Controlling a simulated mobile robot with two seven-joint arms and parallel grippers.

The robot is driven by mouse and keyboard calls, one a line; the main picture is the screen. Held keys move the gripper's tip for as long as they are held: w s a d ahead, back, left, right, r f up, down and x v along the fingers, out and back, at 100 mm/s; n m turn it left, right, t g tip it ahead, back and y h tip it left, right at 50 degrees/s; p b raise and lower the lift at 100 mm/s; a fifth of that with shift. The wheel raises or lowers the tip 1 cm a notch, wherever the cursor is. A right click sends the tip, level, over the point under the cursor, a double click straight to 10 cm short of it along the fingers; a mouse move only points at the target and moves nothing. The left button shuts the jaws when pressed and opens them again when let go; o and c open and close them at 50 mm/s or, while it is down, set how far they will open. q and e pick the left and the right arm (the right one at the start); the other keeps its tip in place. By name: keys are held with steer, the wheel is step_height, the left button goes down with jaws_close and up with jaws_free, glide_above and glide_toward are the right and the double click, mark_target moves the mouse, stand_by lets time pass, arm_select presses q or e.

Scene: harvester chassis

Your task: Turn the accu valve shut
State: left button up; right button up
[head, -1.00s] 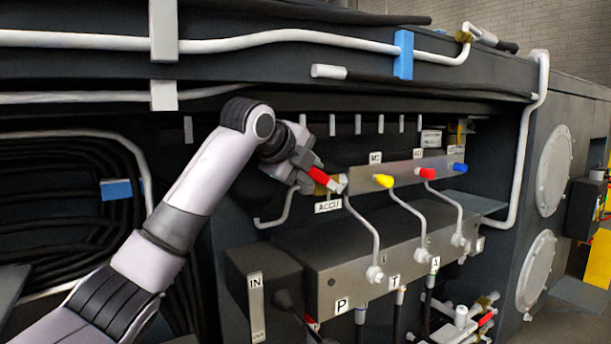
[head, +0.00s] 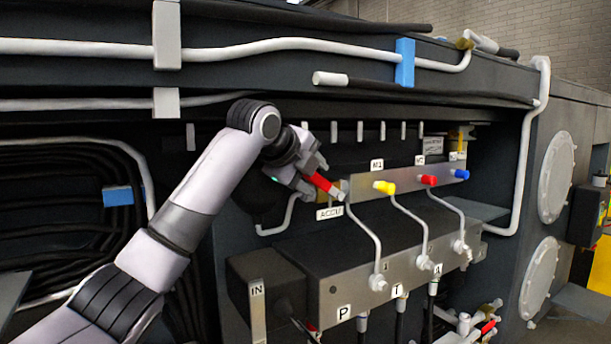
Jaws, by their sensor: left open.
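The accu valve's red lever (head: 322,183) points down and to the right, with a pale end, just above the white ACCU label (head: 329,212). It sits at the left end of the grey valve plate (head: 362,197). My left gripper (head: 311,175) is open at the lever's upper left end, with one finger above it and one below. The lever's near end lies between the fingers; whether they touch it I cannot tell. The valve body behind is mostly hidden. My right gripper is not in view.
Yellow (head: 385,187), red (head: 428,180) and blue (head: 461,174) caps stick out right of the valve. Grey pipes run down from the plate to a manifold block (head: 345,275) below. A white pipe and black hose cross above the arm.

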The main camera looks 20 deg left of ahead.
arm_select(q)
steer(key=s+a+r+b, duration=0.1)
steer(key=s+b, duration=0.1)
steer(key=s, duration=0.6)
steer(key=s+a+r+b, duration=0.1)
steer(key=s+a+b, duration=0.1)
steer(key=s, duration=0.6)
steer(key=shift+r+b, duration=0.35)
steer(key=shift+b, duration=0.1)
